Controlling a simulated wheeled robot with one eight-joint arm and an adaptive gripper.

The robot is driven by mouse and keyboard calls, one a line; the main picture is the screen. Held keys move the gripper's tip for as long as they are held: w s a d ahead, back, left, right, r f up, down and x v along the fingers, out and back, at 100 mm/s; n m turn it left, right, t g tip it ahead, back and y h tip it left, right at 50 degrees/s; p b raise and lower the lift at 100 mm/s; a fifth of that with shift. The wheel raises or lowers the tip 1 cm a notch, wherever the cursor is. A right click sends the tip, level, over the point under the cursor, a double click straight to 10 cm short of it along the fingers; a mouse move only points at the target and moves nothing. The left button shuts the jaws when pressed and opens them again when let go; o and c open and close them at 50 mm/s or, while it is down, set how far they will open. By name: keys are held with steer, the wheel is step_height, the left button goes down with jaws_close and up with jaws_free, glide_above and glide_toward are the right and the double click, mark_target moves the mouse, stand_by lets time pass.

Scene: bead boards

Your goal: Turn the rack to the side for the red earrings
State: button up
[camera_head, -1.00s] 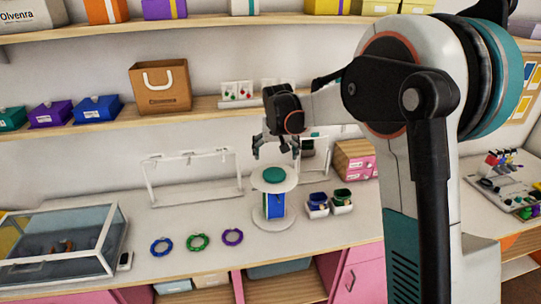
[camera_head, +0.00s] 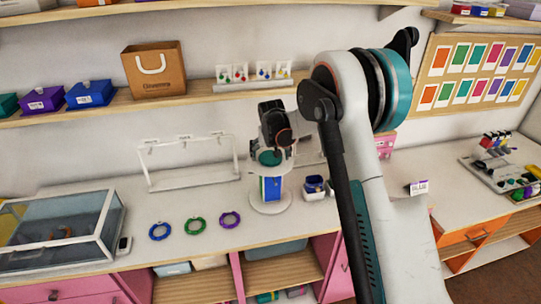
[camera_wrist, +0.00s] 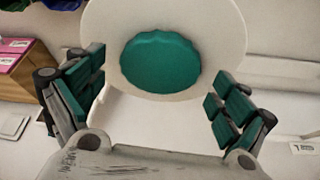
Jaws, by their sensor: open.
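The rack is a round stand with a white top disc (camera_wrist: 225,35), a teal scalloped knob (camera_wrist: 160,62) on top, and a body of coloured panels. In the head view the rack's blue panel (camera_head: 273,189) faces me, with a yellow-green strip at its left edge. My gripper (camera_head: 272,150) points down just above the knob. In the wrist view my gripper (camera_wrist: 160,100) is open, its teal-padded fingers spread either side of the knob and apart from it. Earring cards (camera_head: 252,73) with small coloured drops, red among them, stand on the shelf. The rack's far sides are hidden.
Blue, green and purple bead rings (camera_head: 195,226) lie left of the rack. A white display frame (camera_head: 190,178) stands behind them. A glass case (camera_head: 55,240) is at the left. A small box with a dark blue item (camera_head: 315,187) sits close right of the rack.

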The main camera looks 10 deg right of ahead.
steer(key=shift+w+f, duration=0.1)
steer(key=shift+f, duration=0.25)
steer(key=shift+c, duration=0.4)
steer(key=c, duration=1.4)
steer(key=shift+c, duration=0.2)
